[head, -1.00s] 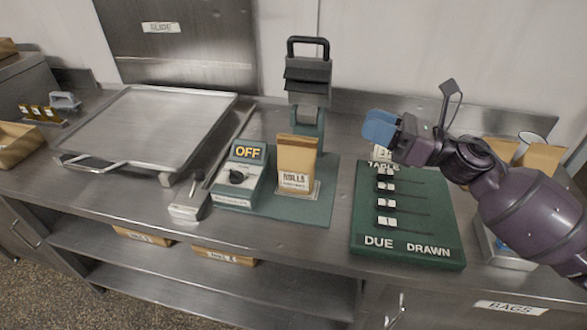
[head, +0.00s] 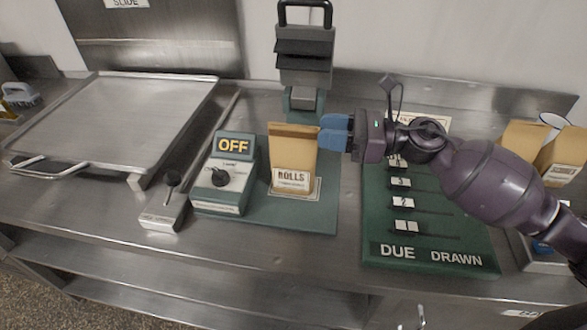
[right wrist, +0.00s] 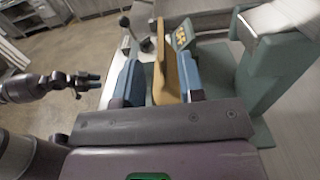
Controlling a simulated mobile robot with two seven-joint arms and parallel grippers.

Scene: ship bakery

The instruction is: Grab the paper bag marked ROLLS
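The paper bag marked ROLLS (head: 292,160) stands upright on the green base, under the press-like stand. My right gripper (head: 322,133) is level with the bag's upper right edge in the head view. In the right wrist view its two blue fingers (right wrist: 160,82) are apart, with the tan bag (right wrist: 168,72) between them. The bag is close to the right finger, and a gap shows on the left finger's side. My left gripper (right wrist: 90,84) shows small in the right wrist view, its fingers apart and empty; it is outside the head view.
A control box reading OFF (head: 222,185) stands left of the bag, with a lever unit (head: 165,205) beside it. The dark stand (head: 305,50) rises behind the bag. A green DUE DRAWN board (head: 430,240) lies right. More paper bags (head: 525,145) stand far right.

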